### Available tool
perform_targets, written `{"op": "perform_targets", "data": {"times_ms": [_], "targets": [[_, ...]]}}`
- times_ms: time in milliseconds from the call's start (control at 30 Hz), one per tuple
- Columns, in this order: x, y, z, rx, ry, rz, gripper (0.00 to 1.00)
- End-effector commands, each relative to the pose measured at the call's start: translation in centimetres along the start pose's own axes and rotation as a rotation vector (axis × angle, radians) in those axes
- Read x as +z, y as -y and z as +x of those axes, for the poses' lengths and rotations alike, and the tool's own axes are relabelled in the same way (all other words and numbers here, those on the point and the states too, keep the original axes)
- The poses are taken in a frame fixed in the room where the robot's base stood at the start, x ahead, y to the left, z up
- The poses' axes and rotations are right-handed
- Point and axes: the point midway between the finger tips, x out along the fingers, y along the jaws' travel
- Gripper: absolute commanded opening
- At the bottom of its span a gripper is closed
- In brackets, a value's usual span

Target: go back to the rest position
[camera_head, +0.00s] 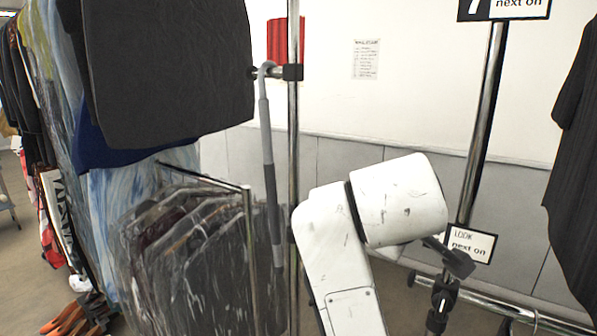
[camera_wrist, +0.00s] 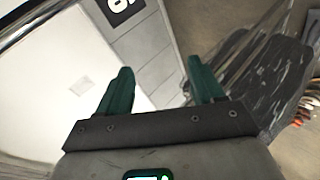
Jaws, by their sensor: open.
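My gripper (camera_wrist: 160,88) is in the wrist view, with its two dark green fingers spread apart. Nothing is between the fingers.
A metal post (camera_head: 293,150) with a grey hooked pole (camera_head: 268,165) stands just left of my arm. Garments in clear covers (camera_head: 190,260) hang at the left. A rail post (camera_head: 483,125) with signs and a black garment (camera_head: 575,150) are at the right. A pale wall is behind.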

Motion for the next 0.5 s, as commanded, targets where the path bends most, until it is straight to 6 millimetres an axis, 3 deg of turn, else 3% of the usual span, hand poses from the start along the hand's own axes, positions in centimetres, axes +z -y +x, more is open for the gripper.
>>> {"op": "perform_targets", "data": {"times_ms": [33, 200, 333, 500], "targets": [[1.9, 2.5, 1.9, -0.046, 0.017, 0.027, 0.67], [7.9, 9.9, 6.3, -0.174, 0.069, 0.143, 0.67], [12.9, 15.5, 8.4, -0.268, 0.122, 0.241, 0.67], [19.8, 22.7, 9.4, -0.379, 0.207, 0.38, 0.67]]}}
